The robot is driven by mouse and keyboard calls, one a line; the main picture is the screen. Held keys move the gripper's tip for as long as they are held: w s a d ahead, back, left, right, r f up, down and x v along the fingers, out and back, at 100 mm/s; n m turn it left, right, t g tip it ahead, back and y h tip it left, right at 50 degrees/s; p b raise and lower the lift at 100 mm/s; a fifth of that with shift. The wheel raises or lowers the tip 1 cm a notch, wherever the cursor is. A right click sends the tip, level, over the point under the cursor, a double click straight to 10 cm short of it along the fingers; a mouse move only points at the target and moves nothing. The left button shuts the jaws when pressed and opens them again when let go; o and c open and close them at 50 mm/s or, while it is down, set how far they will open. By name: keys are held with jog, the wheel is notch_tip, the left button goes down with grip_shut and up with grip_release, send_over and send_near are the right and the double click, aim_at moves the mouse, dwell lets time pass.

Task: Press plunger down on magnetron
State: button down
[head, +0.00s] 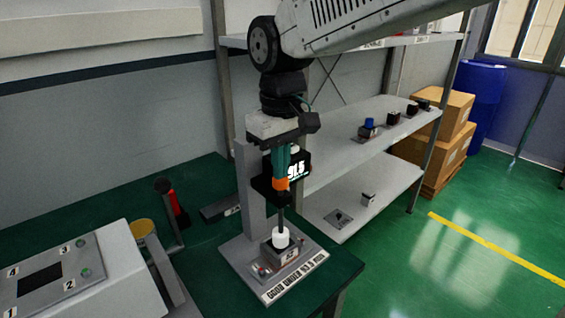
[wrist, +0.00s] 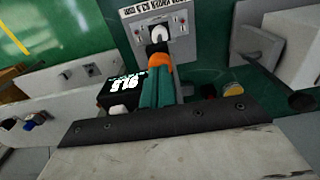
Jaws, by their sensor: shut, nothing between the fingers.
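The display's lit digits look like 91.5. The magnetron (head: 286,252), a small grey block with a white top, sits on the plate. A dark plunger rod (head: 281,215) runs down to the white top and appears to meet it. My gripper (head: 280,184) points down with its teal fingers shut, directly above the rod; an orange piece is at their ends. The wrist view shows the white top (wrist: 160,34) beyond the orange piece.
A shelf rack (head: 360,165) with several small parts stands right of the green bench. A grey slanted panel (head: 75,275) with numbered buttons is at left, near a red-and-black upright tool (head: 175,205). Cardboard boxes (head: 445,130) and a blue drum (head: 483,100) stand farther back.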

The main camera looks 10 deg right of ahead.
notch_tip(320, 180, up, 14)
dwell(0.4)
jog(key=s+d+f+m+t, duration=0.1)
jog(key=s+d+f+m, duration=0.5)
jog(key=s+d+f, duration=1.1)
jog(key=s+d, duration=0.2)
jog(key=d, duration=0.2)
jog(key=shift+s+m, duration=0.35)
jog(key=shift+m, duration=0.05)
